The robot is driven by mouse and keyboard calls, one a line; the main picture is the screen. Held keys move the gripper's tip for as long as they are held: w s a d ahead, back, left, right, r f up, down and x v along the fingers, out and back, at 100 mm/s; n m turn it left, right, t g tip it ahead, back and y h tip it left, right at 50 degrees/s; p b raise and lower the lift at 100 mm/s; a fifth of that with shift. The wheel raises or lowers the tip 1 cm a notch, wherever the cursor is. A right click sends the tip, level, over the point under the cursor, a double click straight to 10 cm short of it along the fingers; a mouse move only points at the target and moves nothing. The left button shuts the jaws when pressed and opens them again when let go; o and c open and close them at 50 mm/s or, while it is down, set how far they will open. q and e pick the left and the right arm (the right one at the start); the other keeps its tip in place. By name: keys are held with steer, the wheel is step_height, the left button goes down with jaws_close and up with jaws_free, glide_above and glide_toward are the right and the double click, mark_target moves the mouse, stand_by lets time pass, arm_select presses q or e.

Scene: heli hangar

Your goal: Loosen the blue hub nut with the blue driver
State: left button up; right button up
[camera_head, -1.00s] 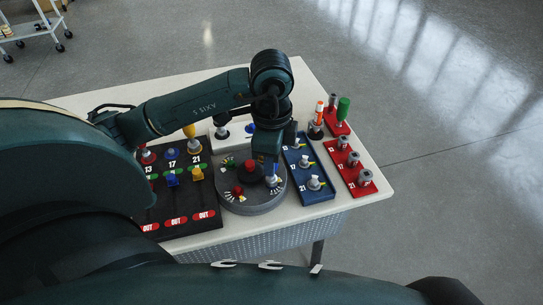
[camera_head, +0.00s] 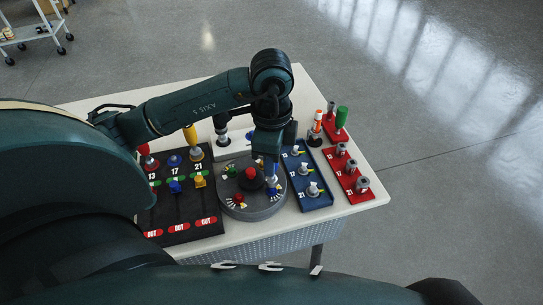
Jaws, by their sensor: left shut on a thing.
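My left gripper (camera_head: 268,160) points down over the right part of the round grey hub (camera_head: 250,210). It is shut on the blue driver (camera_head: 271,177), of which only a small blue and light part shows below the fingers. The driver's lower end is over the hub's right side. My right gripper is not in view.
A black board (camera_head: 180,212) with red, blue and yellow parts lies left of the hub. A yellow-handled driver (camera_head: 190,135) stands on it. A blue tray (camera_head: 318,204) and red trays (camera_head: 362,197) are on the right. The white table's (camera_head: 355,208) front right corner is bare.

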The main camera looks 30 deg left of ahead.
arm_select(q)
steer(key=shift+r, duration=0.2)
step_height(320, 180, up, 4)
steer(key=p, duration=0.3)
steer(key=shift+p, duration=0.3)
steer(key=shift+f, duration=0.1)
